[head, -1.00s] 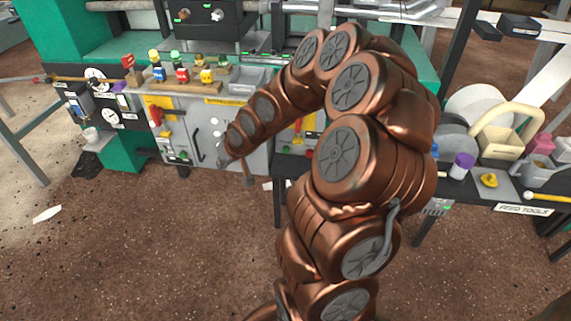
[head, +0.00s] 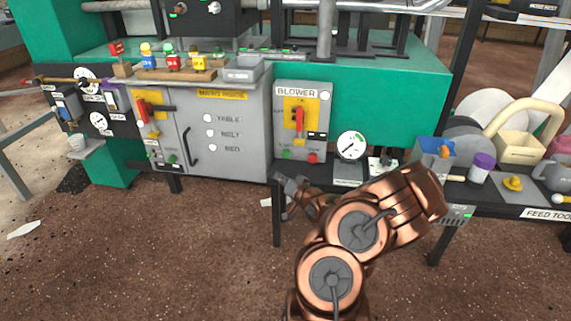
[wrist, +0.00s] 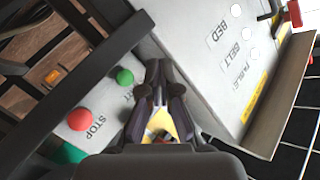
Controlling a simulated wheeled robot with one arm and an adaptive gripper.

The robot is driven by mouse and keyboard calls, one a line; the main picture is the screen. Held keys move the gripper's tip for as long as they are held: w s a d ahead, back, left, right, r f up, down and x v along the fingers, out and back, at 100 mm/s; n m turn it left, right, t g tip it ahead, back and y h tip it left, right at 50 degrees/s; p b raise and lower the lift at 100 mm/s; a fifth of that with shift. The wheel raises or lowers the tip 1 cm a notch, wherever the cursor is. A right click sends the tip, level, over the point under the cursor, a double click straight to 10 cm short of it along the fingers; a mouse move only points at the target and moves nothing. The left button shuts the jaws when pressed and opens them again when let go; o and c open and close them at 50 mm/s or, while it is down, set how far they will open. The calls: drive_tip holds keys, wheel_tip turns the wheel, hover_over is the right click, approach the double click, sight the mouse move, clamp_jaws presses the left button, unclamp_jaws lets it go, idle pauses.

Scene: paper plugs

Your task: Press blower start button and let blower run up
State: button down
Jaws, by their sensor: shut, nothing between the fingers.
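The BLOWER panel (head: 284,119) is a grey box with a yellow plate and a red lever (head: 300,121). Its green start button (head: 287,155) is at lower left, and the red stop button (head: 313,158) is to its right. My gripper (head: 281,183) is shut and empty, just below the panel's bottom edge. In the wrist view the closed fingertips (wrist: 154,68) appear just right of the green button (wrist: 124,76); the red button (wrist: 79,119), marked STOP, is farther left. I cannot tell the depth gap, but no contact is visible. The start label is partly hidden by the gripper.
The grey mains cabinet (head: 238,140) with TABLE, BELT and BED lamps stands left of the blower panel. A round gauge (head: 351,146) is to the right. The feed tools table (head: 482,203) lies right. Open brown floor lies in front.

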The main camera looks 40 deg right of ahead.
sight(285, 170)
drive_tip(key=shift+d, duration=0.1)
idle(0.3)
drive_tip(key=w+d, duration=0.1)
drive_tip(key=d, duration=0.1)
drive_tip(key=w+d, duration=0.2)
drive_tip(key=d, duration=0.1)
drive_tip(key=shift+w+d, duration=0.95)
drive_tip(key=shift+d, duration=0.15)
drive_tip(key=shift+w+d+p, duration=0.5)
drive_tip(key=shift+d+p, duration=0.25)
drive_tip(key=shift+p, duration=0.5)
idle(1.5)
idle(0.3)
drive_tip(key=shift+s+a+p, duration=0.5)
drive_tip(key=shift+a, duration=0.25)
